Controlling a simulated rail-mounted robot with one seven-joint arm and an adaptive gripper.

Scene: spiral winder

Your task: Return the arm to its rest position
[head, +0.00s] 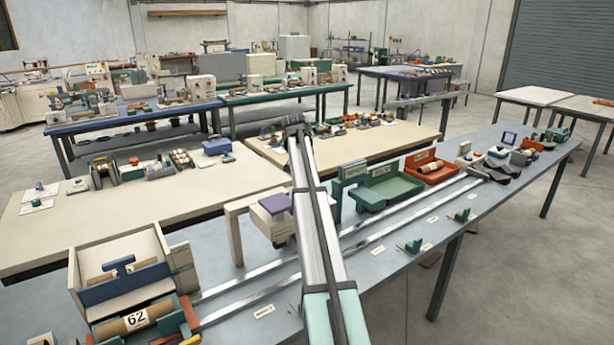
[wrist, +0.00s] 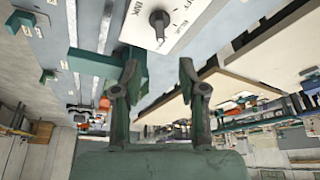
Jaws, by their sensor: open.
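My gripper (wrist: 159,78) is open in the wrist view. Its two dark green fingers stand apart with nothing between them. The wrist view is upside down, with the floor and far walls at the bottom. A white panel with a black knob (wrist: 159,19) lies beyond the fingertips; I cannot tell whether there is contact. In the head view my arm rises from the bottom middle to a dark joint over the benches. My gripper cannot be made out there.
Two metal rails (head: 380,232) run along the blue-grey bench (head: 505,205). A white machine with a purple top (head: 275,205) stands left beside my arm. A green tray (head: 398,188) and an orange tray (head: 428,164) lie right. A roll marked 62 (head: 136,319) sits front left.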

